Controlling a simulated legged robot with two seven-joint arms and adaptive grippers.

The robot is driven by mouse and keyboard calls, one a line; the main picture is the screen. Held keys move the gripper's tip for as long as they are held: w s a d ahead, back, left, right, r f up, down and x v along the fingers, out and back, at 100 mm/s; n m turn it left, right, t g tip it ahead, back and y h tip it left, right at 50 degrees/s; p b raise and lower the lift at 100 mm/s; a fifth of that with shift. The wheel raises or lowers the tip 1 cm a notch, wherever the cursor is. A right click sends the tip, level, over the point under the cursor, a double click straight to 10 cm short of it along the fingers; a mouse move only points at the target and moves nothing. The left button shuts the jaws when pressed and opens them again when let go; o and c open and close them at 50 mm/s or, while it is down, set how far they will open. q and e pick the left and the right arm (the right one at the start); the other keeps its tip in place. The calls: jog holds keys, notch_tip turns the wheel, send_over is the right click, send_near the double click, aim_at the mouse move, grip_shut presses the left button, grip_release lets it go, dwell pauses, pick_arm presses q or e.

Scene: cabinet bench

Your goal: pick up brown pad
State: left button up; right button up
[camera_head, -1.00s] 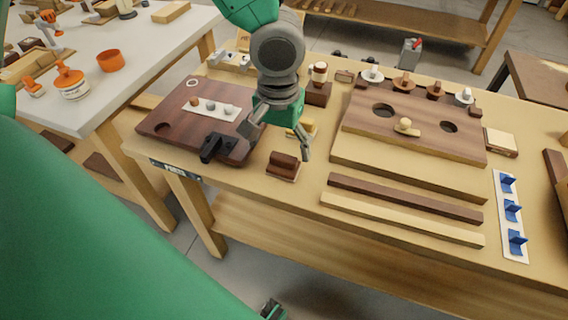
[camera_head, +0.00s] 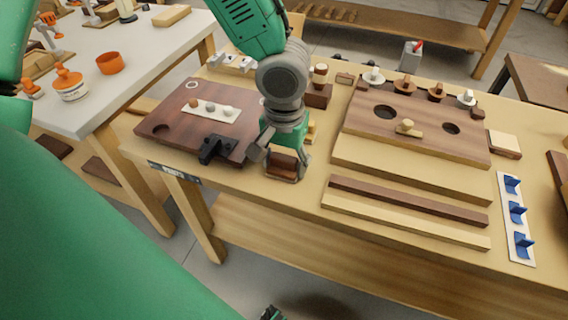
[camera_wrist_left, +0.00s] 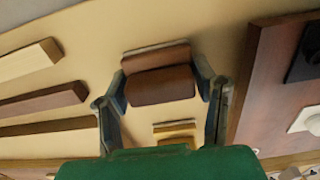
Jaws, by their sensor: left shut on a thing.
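The brown pad (camera_head: 283,163) is a small dark brown block with a rounded grip on a thin pale base. It sits at the bench's front edge, right of the dark red-brown board. My left gripper (camera_head: 279,160) is down around it from above, one finger on each side. In the left wrist view the brown pad (camera_wrist_left: 160,84) lies between the two fingertips of my left gripper (camera_wrist_left: 162,82). The gripper is shut on the pad. The pad appears to rest on the bench top; any lift cannot be told.
A black bracket (camera_head: 216,149) stands on the dark board (camera_head: 172,126) just left of the gripper. A yellow block (camera_wrist_left: 175,131) lies close behind the pad. Dark and pale strips (camera_head: 405,200) lie to the right. The bench's front edge is near.

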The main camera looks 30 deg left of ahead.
aim_at(284, 156)
pick_arm(q)
jog(key=shift+s, duration=0.1)
jog(key=shift+r, duration=0.3)
notch_tip(284, 156, up, 8)
jog(key=p, duration=0.3)
jog(key=shift+r, duration=0.6)
